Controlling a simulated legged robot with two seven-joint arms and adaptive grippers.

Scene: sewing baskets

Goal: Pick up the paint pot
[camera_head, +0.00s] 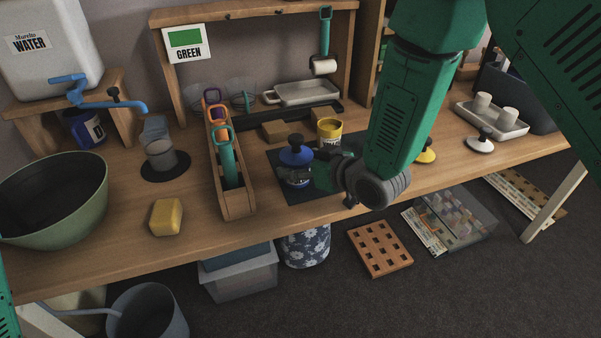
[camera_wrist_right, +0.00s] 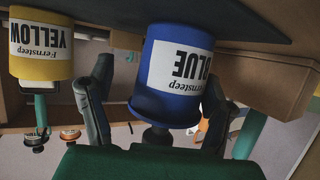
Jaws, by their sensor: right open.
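A blue paint pot (camera_head: 297,177) labelled BLUE stands on a dark mat (camera_head: 274,157) on the bench, with a blue lid and dark knob on top. In the right wrist view, which is upside down, the blue pot (camera_wrist_right: 180,75) sits between the two fingers. My right gripper (camera_head: 308,176) is open around it; contact cannot be told. A yellow paint pot (camera_head: 329,132) labelled YELLOW stands behind it, and also shows in the wrist view (camera_wrist_right: 40,45). My left gripper is not in view.
A wooden rack (camera_head: 237,203) of tools stands left of the mat. A yellow sponge (camera_head: 166,217) and a green bowl (camera_head: 50,195) are farther left. A tray (camera_head: 492,121) with white cups stands right, near a white-lidded black-knobbed item (camera_head: 480,145). Wooden blocks (camera_head: 276,131) lie behind.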

